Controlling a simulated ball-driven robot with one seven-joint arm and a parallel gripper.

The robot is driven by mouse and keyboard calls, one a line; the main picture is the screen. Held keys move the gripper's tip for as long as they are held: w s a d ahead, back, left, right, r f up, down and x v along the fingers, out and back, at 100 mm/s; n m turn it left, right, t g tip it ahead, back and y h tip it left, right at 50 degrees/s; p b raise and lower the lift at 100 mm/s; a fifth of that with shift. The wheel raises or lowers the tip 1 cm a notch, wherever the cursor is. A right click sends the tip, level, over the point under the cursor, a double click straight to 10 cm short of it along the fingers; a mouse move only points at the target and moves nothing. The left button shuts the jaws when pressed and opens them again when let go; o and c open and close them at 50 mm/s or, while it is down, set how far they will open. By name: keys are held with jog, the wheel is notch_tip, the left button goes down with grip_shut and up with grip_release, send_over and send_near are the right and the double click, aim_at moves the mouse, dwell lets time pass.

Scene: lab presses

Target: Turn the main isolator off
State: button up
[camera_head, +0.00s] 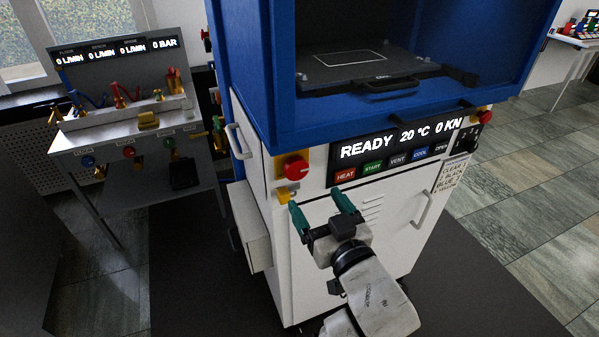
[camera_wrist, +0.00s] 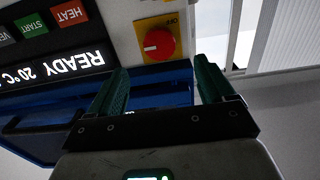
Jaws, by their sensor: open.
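The main isolator appears to be the red round knob (camera_head: 295,167) on the left of the white press front, below the blue housing. In the wrist view the red knob (camera_wrist: 160,44) sits on a yellow plate (camera_wrist: 172,25) with small lettering, and the picture there is upside down. A pale mark shows on the knob's face. My gripper (camera_head: 316,202) is open and empty, with green fingers, in front of the panel below and right of the knob. In the wrist view the knob lies just beyond the gap between my fingertips (camera_wrist: 161,68), apart from them.
A lit display (camera_head: 400,138) reads READY, 20 °C, 0 KN, above coloured buttons (camera_head: 397,161). Another red knob (camera_head: 484,117) sits at the panel's right. A yellow part (camera_head: 284,195) is just below the isolator. Handles (camera_head: 238,142) protrude. A bench with valves (camera_head: 125,125) stands left.

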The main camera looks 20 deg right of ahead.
aim_at(298, 173)
jog(key=w+p, duration=0.1)
jog(key=w, duration=0.8)
jog(key=shift+w+d, duration=0.1)
jog(key=shift+w, duration=0.2)
jog(key=shift+c, duration=0.2)
jog(key=c, duration=1)
